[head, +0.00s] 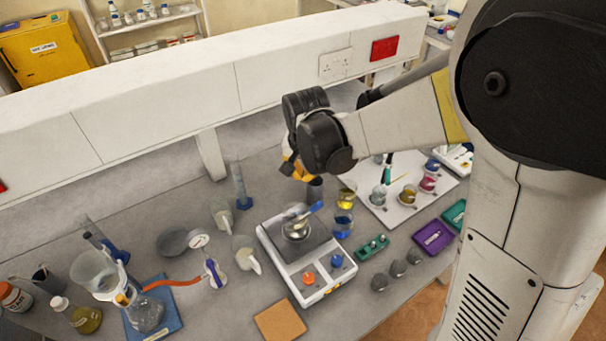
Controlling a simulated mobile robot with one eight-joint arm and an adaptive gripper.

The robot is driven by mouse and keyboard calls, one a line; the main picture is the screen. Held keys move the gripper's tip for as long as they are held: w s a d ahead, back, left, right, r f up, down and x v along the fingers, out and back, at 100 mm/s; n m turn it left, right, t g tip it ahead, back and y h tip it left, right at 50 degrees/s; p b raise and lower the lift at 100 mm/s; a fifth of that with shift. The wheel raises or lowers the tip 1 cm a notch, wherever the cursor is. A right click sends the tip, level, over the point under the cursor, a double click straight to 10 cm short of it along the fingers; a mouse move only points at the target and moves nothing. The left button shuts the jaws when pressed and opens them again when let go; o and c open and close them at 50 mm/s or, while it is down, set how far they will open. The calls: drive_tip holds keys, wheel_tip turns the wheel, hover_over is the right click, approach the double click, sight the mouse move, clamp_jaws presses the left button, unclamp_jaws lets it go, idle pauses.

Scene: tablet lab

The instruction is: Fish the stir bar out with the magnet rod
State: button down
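A white hotplate stirrer (318,292) with an orange knob and a blue knob stands in the middle of the bench. A small glass vessel (296,230) sits on its dark top plate. A blue-ended, rod-like item (315,208) shows at the vessel's upper right; I cannot tell whether it is the magnet rod or whether it rests in the vessel. My gripper (302,178) is above and behind the hotplate, apart from the vessel. My arm's wrist partly hides it, so its fingers cannot be made out clearly. No stir bar can be made out.
Glassware with a red tube (172,284) stands left on a blue mat. A tall cylinder (239,186) stands behind the hotplate. A white tray (376,207) with coloured beakers, a green rack (372,247) and a purple box (433,237) lie right. A cork mat (280,321) lies in front.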

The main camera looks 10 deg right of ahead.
drive_tip(key=shift+r+p, duration=1.5)
drive_tip(key=shift+r, duration=0.8)
drive_tip(key=shift+r, duration=0.1)
wheel_tip(320, 180, up, 14)
drive_tip(key=p, duration=0.9)
idle(1.9)
